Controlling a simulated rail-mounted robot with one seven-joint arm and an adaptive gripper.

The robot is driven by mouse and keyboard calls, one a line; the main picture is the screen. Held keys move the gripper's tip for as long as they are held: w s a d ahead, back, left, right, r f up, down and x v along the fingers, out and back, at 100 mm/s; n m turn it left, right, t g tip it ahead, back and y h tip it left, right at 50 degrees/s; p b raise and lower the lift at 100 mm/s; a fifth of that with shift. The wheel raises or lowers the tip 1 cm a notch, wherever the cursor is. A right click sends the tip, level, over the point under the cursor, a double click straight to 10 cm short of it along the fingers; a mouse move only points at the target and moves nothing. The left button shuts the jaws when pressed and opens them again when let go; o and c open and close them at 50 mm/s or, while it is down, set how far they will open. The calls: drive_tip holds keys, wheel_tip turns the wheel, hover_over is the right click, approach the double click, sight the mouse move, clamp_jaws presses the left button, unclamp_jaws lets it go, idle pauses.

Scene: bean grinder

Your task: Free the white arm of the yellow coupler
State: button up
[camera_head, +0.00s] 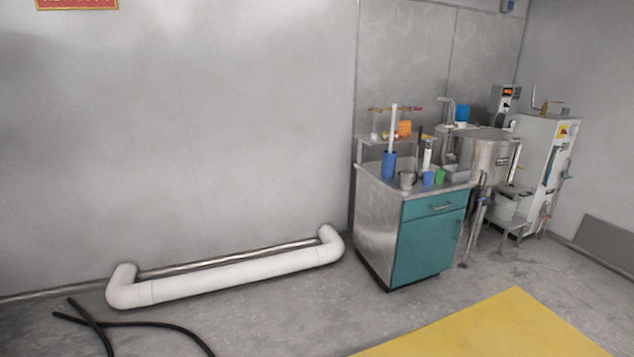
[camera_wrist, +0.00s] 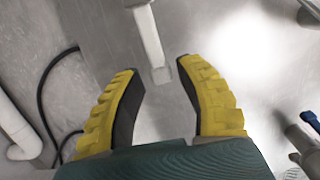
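My gripper (camera_wrist: 158,70) is open in the wrist view, with yellow ribbed fingers and dark inner pads spread wide apart. A white bar (camera_wrist: 148,35) comes down from the top edge and shows between the fingertips. I cannot tell whether it touches them or is the white arm of the task. My gripper does not show in the head view. I cannot pick out a yellow coupler for certain in either view. A small yellow-orange part (camera_head: 544,107) sits on top of the white cabinet at the right, too small to make out.
A teal-fronted cabinet (camera_head: 428,240) carries cups and a tall white rod (camera_head: 393,128). A steel vessel (camera_head: 490,155) and white cabinet (camera_head: 543,170) stand to its right. A white pipe (camera_head: 230,278) and black hoses (camera_head: 165,325) lie low at left. A yellow surface (camera_head: 490,330) is in front.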

drive_tip(key=shift+o, duration=0.6)
drive_tip(key=shift+d, duration=0.15)
drive_tip(key=r+p, duration=0.5)
drive_tip(key=a+r+p, duration=0.1)
drive_tip(key=r+p, duration=0.1)
drive_tip(key=r, duration=0.1)
drive_tip(key=shift+s+p, duration=0.2)
drive_tip(key=shift+p, duration=0.15)
drive_tip(key=shift+f, duration=0.15)
